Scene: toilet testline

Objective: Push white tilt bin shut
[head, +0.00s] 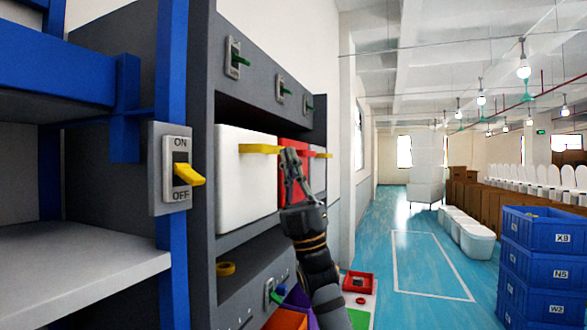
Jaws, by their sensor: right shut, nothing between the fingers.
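The white tilt bin (245,190) sits in the middle row of the dark grey rack, with a yellow handle (260,148) at the top of its front. Its front looks roughly upright; I cannot tell whether it is fully shut. My right gripper (291,158) is shut and empty. It is just right of the white bin's edge, near the end of the yellow handle, and I cannot tell whether it touches. It partly covers a red bin (286,190). My left gripper is not in view.
A grey ON/OFF switch plate (170,196) with a yellow lever is on the blue post at left. Green-lever switches (283,90) line the rack top. Orange and purple items lie below. Blue crates (540,260) stand at right. The blue floor (430,260) between is mostly clear.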

